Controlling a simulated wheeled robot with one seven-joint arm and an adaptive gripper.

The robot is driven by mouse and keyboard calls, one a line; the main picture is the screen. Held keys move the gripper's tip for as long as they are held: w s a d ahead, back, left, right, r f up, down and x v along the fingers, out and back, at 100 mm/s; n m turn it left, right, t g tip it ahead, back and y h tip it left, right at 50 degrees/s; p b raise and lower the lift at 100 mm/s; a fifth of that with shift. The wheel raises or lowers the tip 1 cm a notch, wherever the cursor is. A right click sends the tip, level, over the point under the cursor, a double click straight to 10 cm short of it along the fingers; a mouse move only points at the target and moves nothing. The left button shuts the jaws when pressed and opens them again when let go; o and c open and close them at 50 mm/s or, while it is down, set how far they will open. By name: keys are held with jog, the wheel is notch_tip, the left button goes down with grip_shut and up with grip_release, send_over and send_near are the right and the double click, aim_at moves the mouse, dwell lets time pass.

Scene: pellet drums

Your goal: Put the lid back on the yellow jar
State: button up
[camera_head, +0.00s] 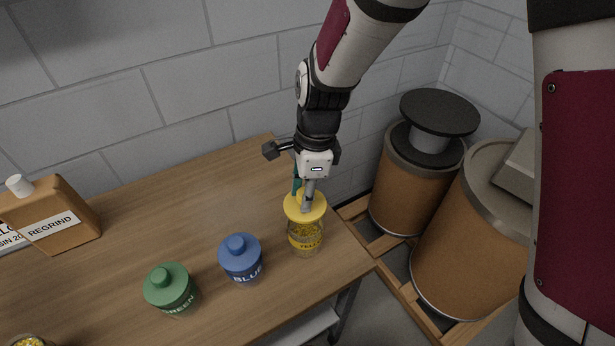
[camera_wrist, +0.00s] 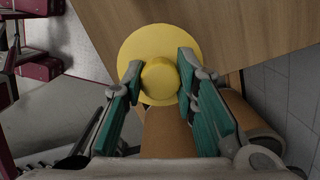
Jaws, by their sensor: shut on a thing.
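The yellow jar (camera_head: 306,239) is clear, holds yellow pellets and stands upright near the right end of the table. The yellow lid (camera_head: 293,210) is at the jar's mouth, directly over it; I cannot tell whether it is fully seated. My gripper (camera_head: 307,196) points down from above and is shut on the lid's knob. In the wrist view the round lid (camera_wrist: 137,50) lies between the teal fingers of my gripper (camera_wrist: 160,82), with its knob between the fingertips. The lid hides the jar in that view.
A blue-lidded jar (camera_head: 240,262) stands close to the left, and a green-lidded jar (camera_head: 171,291) stands further left. A brown REGRIND bottle (camera_head: 52,218) is at the far left. Large brown drums (camera_head: 480,235) stand beyond the table's right edge. The table's back middle is clear.

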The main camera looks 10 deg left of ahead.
jog(key=shift+w+f+b, duration=0.15)
jog(key=shift+f+b, duration=0.85)
jog(key=shift+f, duration=1.7)
jog(key=shift+p, duration=0.45)
jog(key=shift+f+p, duration=0.2)
jog(key=shift+p, duration=0.35)
dwell(1.7)
jog(key=o, duration=1.5)
